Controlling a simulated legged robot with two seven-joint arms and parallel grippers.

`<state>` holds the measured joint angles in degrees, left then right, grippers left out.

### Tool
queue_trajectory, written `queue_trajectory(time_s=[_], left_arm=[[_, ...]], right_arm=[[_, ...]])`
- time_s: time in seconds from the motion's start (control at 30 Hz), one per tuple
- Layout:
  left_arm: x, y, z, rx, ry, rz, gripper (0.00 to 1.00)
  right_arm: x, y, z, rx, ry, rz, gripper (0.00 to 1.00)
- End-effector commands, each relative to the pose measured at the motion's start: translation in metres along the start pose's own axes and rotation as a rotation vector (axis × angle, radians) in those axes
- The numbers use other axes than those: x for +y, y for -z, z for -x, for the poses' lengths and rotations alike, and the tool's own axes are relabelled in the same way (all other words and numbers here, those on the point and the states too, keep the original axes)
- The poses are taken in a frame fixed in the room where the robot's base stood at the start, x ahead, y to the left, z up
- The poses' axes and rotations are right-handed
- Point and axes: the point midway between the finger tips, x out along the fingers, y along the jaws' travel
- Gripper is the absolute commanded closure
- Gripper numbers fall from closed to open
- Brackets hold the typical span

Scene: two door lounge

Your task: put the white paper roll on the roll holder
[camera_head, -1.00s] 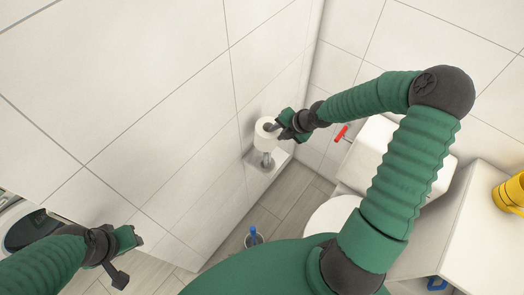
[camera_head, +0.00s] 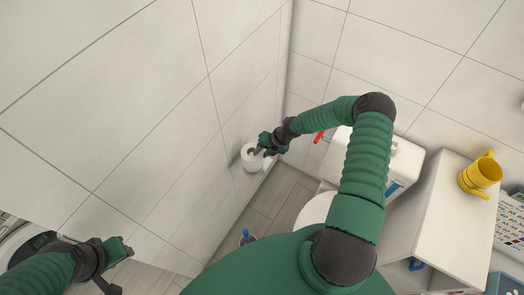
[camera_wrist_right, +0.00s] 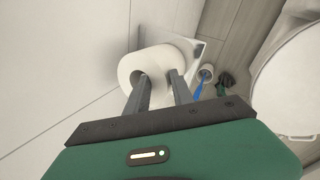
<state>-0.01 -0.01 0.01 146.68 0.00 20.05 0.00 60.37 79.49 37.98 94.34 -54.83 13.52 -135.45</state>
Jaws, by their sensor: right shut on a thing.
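The white paper roll (camera_head: 251,158) is by the tiled wall in the head view, its hollow end facing up. It also shows in the right wrist view (camera_wrist_right: 163,62). My right gripper (camera_head: 260,150) is shut on the roll's wall, with one finger in the hole and one outside. The roll holder (camera_wrist_right: 203,48) shows as a pale plate behind the roll in the wrist view. Its post is hidden, so I cannot tell whether the roll is around it. My left gripper (camera_head: 120,268) is low at the left, apart from the roll; its fingers are unclear.
A white toilet (camera_head: 315,208) stands right of the holder. A white cabinet (camera_head: 428,215) with a yellow cup (camera_head: 480,176) stands at the right. A red handle (camera_head: 319,136) is behind my right arm.

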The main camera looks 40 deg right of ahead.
Motion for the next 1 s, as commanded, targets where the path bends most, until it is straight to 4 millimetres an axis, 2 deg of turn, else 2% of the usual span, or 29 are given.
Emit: queue_trajectory(time_s=[0.2,0.23,0.37,0.73,0.87,1.0], left_arm=[[0.0,-0.001,-0.004,0.0,0.0,0.0,0.64],[0.0,-0.001,-0.002,0.0,0.0,0.0,0.64],[0.0,-0.001,-0.002,0.0,0.0,0.0,0.64],[0.0,0.0,-0.001,0.0,0.0,0.0,0.64],[0.0,-0.001,-0.004,0.0,0.0,0.0,0.64],[0.0,-0.002,-0.008,0.0,0.0,0.0,0.64]], right_arm=[[-0.001,0.0,-0.003,0.0,0.0,0.0,1.0],[0.0,0.0,-0.002,0.0,0.0,-0.001,0.68],[-0.001,-0.001,-0.001,0.0,0.0,-0.001,0.51],[0.0,-0.001,0.004,-0.001,-0.001,-0.002,0.49],[-0.001,-0.002,0.027,-0.004,0.0,-0.002,0.49],[-0.002,-0.002,0.065,-0.005,0.001,-0.003,0.49]])
